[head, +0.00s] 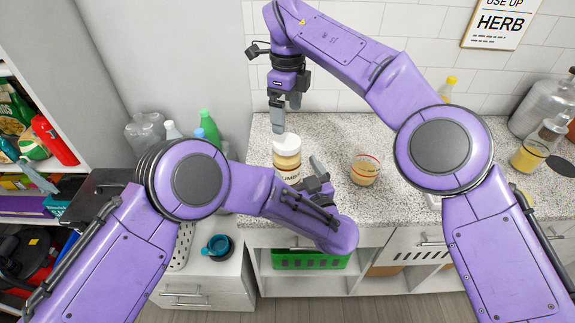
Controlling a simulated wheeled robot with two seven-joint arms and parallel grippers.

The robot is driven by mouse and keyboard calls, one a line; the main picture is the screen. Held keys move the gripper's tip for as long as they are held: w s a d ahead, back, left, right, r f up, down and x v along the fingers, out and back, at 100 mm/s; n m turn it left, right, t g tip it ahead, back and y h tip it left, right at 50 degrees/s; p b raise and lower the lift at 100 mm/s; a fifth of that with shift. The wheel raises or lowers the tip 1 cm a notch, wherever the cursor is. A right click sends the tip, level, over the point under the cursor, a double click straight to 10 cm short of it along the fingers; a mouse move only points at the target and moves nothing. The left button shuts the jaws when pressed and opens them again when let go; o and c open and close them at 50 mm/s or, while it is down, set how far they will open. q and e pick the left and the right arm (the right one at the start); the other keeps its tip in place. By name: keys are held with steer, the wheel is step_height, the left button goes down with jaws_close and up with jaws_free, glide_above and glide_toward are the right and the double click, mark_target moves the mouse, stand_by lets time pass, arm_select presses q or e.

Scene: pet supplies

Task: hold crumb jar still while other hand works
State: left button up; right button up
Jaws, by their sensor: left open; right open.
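The crumb jar (287,158) stands upright on the speckled counter, with a white lid and a partly covered label. My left gripper (309,180) is open at the jar's lower right side. One finger points up beside the jar; I cannot tell whether it touches. My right gripper (285,115) is open and points down just above the lid. One of its fingers hangs at the lid's left edge; contact is unclear.
Bottles, including a green one (209,127), stand at the left. A green basket (310,261) sits in the shelf below. Counter between glass and wall is clear.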

arm_select(q)
steer(key=x, duration=0.7)
steer(key=shift+f, duration=0.25)
arm_select(e)
steer(key=shift+w+a+f, duration=0.1)
steer(key=shift+w+f, duration=0.1)
steer(key=shift+w, duration=0.05)
steer(key=shift+s, duration=0.1)
arm_select(q)
steer(key=shift+w+a+r, duration=0.15)
steer(key=shift+a, duration=0.05)
arm_select(e)
steer(key=shift+s+r, duration=0.1)
